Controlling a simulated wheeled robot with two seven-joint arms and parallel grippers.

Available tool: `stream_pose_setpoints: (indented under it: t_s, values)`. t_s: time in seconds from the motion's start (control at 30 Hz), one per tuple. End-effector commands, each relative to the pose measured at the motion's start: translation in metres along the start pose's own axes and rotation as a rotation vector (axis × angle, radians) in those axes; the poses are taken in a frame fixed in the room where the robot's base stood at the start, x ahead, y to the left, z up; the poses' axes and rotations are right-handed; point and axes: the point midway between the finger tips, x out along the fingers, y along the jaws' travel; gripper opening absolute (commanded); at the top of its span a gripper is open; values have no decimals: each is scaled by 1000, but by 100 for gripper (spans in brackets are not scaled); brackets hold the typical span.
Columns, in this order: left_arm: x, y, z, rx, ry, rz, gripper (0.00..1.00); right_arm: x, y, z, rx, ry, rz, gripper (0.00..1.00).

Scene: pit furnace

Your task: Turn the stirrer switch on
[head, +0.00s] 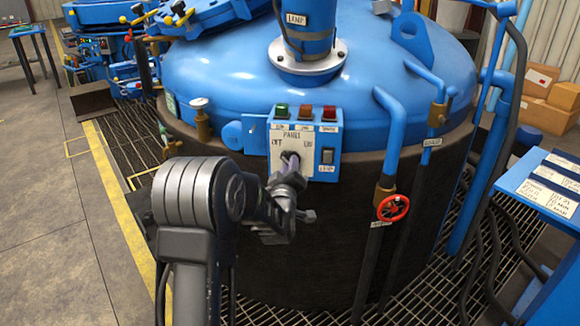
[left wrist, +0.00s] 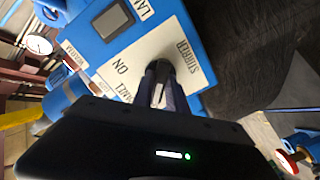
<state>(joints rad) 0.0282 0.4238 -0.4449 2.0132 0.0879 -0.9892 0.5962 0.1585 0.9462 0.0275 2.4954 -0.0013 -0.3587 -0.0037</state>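The stirrer switch is a dark knob (left wrist: 160,70) on a pale plate (left wrist: 132,62) lettered "STIRRER", "PANEL" and "ON". The plate is on the blue control box (head: 328,165) on the front of the big blue-topped vessel; "OFF" shows left of the knob and "ON" right in the head view. My left gripper (head: 288,165) is at the knob, its two narrow fingers (left wrist: 165,88) on either side of it and seemingly closed on it. The fingers and arm hide much of the knob, so its exact pointing is unclear. My right gripper is in neither view.
A dark rocker switch (head: 327,156) labelled "LAMP" sits right of the plate. Green, amber and red lamps (head: 304,112) line the box top. A red handwheel (head: 393,208) and pipes stand to the right. A blue labelled table (head: 545,180) is at the far right.

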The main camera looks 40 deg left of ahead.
Motion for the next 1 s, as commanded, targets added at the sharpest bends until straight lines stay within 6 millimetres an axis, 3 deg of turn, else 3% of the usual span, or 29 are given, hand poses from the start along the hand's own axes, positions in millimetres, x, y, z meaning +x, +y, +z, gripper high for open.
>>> stream_pose_setpoints:
  t_s: [0.2, 0.77, 1.0]
  values:
    - [0, 0, 0, 0, 0, 0, 0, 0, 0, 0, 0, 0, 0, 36]
    - [0, 0, 0, 17, 0, 1, 0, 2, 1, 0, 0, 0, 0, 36]
    - [0, -1, 1, 101, 1, 1, 0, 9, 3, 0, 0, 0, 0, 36]
